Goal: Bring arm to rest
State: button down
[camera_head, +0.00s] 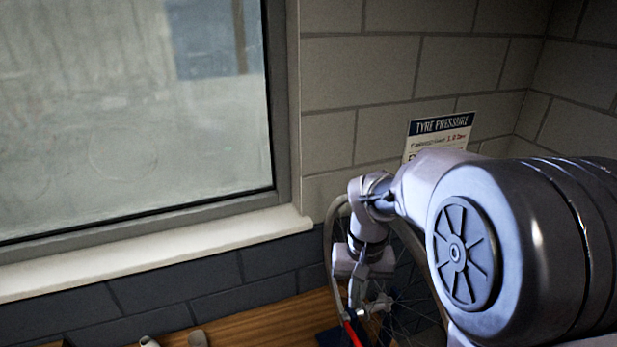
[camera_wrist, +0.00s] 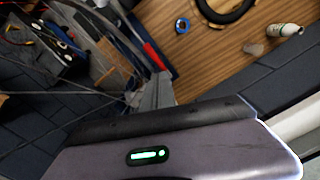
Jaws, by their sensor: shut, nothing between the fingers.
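My arm reaches in from the right in the head view and bends down over a wooden bench top. My gripper (camera_head: 374,305) is at its lower end, small and partly lost against a wheel behind it. In the wrist view, what looks like its grey fingers (camera_wrist: 156,92) shows above the broad grey housing with a green light. The fingers are shut and hold nothing. A red bar-shaped thing (camera_head: 352,333) is close by the gripper in the picture; I cannot tell whether they touch.
A spoked wheel (camera_head: 333,225) stands behind my arm by the wall. A window sill (camera_head: 160,252) and a tyre pressure sign (camera_head: 440,130) are behind.

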jog(key=s+a+f+m+t+y+b, duration=0.1)
jog(key=s+f+t+b, duration=0.5)
jog(key=s+f+b, duration=1.3)
jog(key=a+m+b, duration=0.1)
jog(key=m+b, duration=0.1)
jog(key=b, duration=0.6)
jog(key=shift+a+f+y+b, duration=0.3)
jog(key=shift+a+f+b, duration=0.05)
jog(key=shift+f, duration=0.05)
